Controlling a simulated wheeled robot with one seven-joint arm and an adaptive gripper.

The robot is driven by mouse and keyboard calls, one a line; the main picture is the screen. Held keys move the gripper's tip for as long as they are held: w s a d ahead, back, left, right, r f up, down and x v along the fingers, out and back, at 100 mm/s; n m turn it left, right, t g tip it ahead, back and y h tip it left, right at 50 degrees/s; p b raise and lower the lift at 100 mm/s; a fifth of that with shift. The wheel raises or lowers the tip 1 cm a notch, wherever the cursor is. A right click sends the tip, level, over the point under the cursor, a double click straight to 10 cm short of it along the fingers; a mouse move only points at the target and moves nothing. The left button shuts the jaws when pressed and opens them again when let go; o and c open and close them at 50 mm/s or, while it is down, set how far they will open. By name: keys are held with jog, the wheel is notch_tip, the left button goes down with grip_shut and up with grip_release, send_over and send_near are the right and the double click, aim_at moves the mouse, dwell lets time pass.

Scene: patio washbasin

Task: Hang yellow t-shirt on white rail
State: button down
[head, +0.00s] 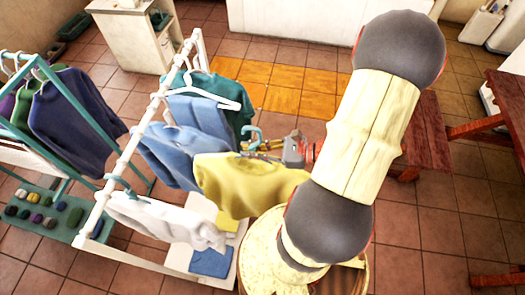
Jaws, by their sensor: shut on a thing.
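The yellow t-shirt (245,182) hangs below my gripper (264,147), spread out right of the rack. A pale blue hanger hook (252,133) sticks up just left of my fingers. My gripper is shut, apparently on the t-shirt's hanger; the exact contact is too small to tell. The white rail (130,145) is the top bar of a white rack, left of the t-shirt. The t-shirt's hook is apart from the rail in this view. My arm covers the area right of my gripper.
A teal rack (110,130) with dark clothes stands left. A red-brown wooden bench (428,135) stands right.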

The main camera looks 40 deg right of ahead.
jog(key=w+a+b, duration=0.2)
jog(key=w+a, duration=0.6)
jog(key=w, duration=0.4)
jog(key=w+a+b, duration=0.3)
jog(key=w+a, duration=0.5)
jog(key=w, duration=0.4)
jog(key=shift+w+a+f+b, duration=0.3)
jog(key=shift+f, duration=0.1)
jog(key=shift+w+a, duration=0.1)
jog(key=shift+w, duration=0.1)
jog(key=shift+w+a+b, duration=0.45)
jog(key=shift+w+a, duration=0.15)
jog(key=shift+w, duration=0.25)
jog(key=shift+w+a+b, duration=0.4)
jog(key=shift+w+a, duration=0.15)
jog(key=shift+w, duration=0.25)
jog(key=shift+f, duration=0.15)
jog(key=shift+f+b, duration=1.15)
jog(key=shift+b, duration=0.1)
